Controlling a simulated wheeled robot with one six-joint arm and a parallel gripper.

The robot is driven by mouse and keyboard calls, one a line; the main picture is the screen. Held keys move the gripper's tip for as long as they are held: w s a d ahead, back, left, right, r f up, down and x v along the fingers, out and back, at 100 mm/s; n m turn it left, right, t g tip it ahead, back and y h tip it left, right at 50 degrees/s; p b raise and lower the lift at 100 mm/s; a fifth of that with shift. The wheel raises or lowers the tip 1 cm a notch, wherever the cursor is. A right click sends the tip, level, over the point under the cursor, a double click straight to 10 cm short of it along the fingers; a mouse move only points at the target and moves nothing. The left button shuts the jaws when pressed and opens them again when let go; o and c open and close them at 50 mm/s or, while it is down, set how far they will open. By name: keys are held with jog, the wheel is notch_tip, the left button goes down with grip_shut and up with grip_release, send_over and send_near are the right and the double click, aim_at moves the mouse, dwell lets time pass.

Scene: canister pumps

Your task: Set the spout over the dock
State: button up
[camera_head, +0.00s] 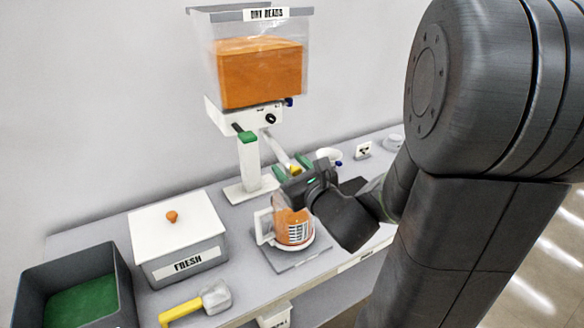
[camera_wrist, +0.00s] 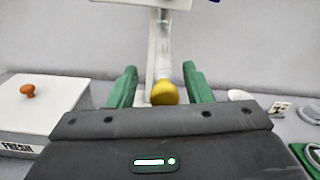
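The dispenser's spout (camera_head: 275,146) is a pale tube slanting down to the right from the white pump body, with a yellow end (camera_wrist: 164,93). My gripper (camera_head: 292,167) is at the spout's lower end. In the wrist view its two green fingers (camera_wrist: 160,70) stand apart on either side of the yellow end, with a visible gap on the left; contact on the right is unclear. A clear jug (camera_head: 292,227) with orange contents stands below my gripper, on a grey square plate (camera_head: 288,262) that may be the dock.
A clear hopper (camera_head: 252,50) of orange beads tops the dispenser. A white-lidded FRESH box (camera_head: 178,228), a dark bin (camera_head: 75,262) with green inside and a yellow-handled scoop (camera_head: 200,300) are at left. A small sign (camera_head: 363,150) stands at the back right.

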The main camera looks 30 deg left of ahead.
jog(key=shift+d, duration=0.1)
jog(key=v, duration=1.3)
jog(key=shift+s+d, duration=0.15)
jog(key=shift+d, duration=0.15)
jog(key=shift+a, duration=0.1)
jog(key=shift+x, duration=6.85)
